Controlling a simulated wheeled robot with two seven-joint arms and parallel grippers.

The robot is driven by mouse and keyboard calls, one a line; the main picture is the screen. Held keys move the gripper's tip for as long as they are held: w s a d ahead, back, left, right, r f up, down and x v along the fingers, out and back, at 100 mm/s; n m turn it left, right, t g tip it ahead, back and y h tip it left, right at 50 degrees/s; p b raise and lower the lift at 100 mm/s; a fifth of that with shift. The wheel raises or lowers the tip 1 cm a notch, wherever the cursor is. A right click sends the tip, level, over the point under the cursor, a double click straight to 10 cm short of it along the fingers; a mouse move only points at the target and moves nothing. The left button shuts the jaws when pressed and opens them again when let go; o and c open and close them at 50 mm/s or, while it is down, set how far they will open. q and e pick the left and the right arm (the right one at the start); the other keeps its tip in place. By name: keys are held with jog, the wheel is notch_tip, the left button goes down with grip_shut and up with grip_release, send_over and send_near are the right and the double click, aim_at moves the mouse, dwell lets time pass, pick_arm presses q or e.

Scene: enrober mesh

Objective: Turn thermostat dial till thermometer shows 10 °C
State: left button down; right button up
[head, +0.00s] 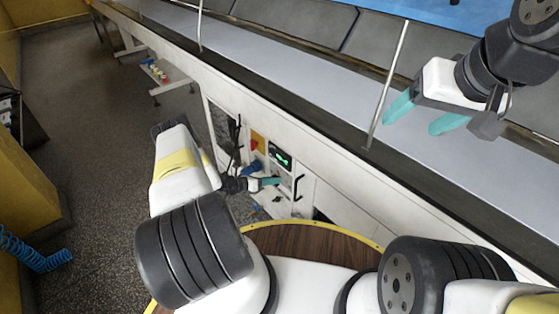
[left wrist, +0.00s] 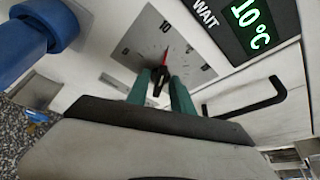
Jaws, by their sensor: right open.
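The thermostat dial (left wrist: 160,79) has a black knob with a red pointer on a grey scale plate (left wrist: 133,46); the pointer tip is close to the 10 mark. The thermometer display (left wrist: 250,22) reads 10 °C in green, with the word WAIT beside it. It also shows in the head view (head: 280,155) on the machine's side. My left gripper (left wrist: 160,84) has its teal fingers on both sides of the knob, shut on it; it shows small in the head view (head: 271,181). My right gripper (head: 416,116) is open and empty above the belt.
A black handle (left wrist: 250,100) sits right of the dial, and a blue knob (left wrist: 35,40) is at the left. The white conveyor (head: 290,75) with metal posts runs across. A stand with small bottles (head: 155,71) is behind. A blue coiled hose (head: 35,255) is at left; the floor between is clear.

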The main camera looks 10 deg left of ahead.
pick_arm(q)
jog(key=shift+s+d+r+m+t+y, duration=0.1)
jog(key=shift+m+t+y, duration=0.2)
jog(key=shift+m+y, duration=0.35)
jog(key=shift+d+m+t+y, duration=0.1)
jog(key=shift+m+t+y, duration=0.25)
jog(key=shift+m, duration=0.6)
jog(key=c, duration=1.5)
grip_release()
jog(key=shift+a, duration=0.1)
jog(key=v, duration=0.7)
jog(key=shift+s+a+r, duration=0.15)
jog(key=shift+s+a, duration=0.05)
jog(key=shift+s, duration=0.1)
